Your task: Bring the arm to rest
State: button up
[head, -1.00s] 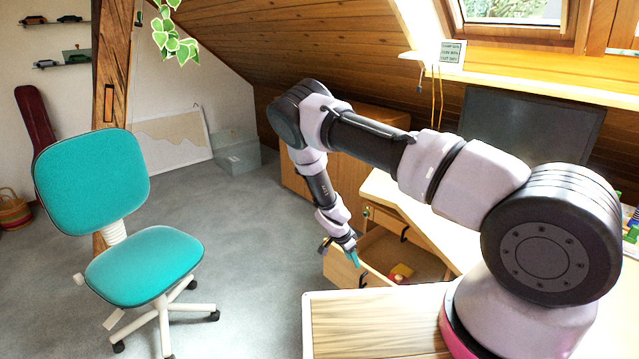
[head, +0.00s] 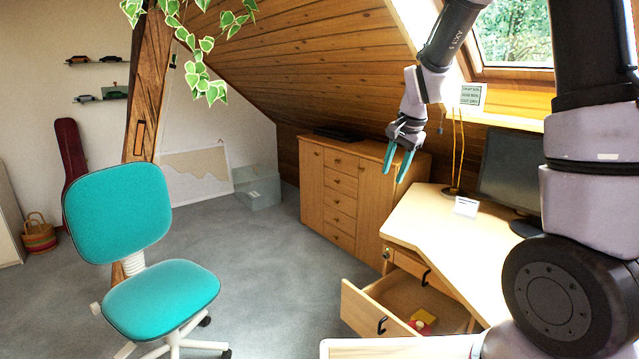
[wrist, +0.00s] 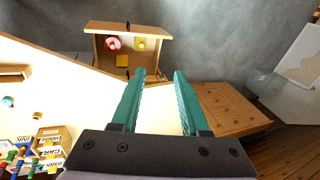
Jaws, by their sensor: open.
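My gripper (head: 398,164) hangs in the air with its two teal fingers pointing down, in front of the wooden dresser in the head view. In the wrist view its fingers (wrist: 158,100) are apart with nothing between them. My arm is raised and folded up at the right of the head view, and its upper part runs out of the picture. The gripper appears to touch nothing.
An open desk drawer (head: 386,310) holds red and yellow things. The desk (head: 450,233) carries a monitor (head: 510,172) and a white card (head: 466,206). The dresser (head: 352,206) stands behind. A teal chair (head: 160,298) is at left, with free carpet between.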

jog(key=s+d+r+n+t, duration=0.2)
jog(key=s+r, duration=0.6)
jog(key=s, duration=0.4)
jog(key=s+d+r+n+t, duration=0.1)
jog(key=s+d+r+n, duration=0.2)
jog(key=s+r, duration=0.5)
jog(key=s, duration=0.4)
jog(key=shift+s+d+r+t, duration=0.2)
jog(key=shift+r+t, duration=0.15)
jog(key=shift+t, duration=0.05)
jog(key=shift+d, duration=0.1)
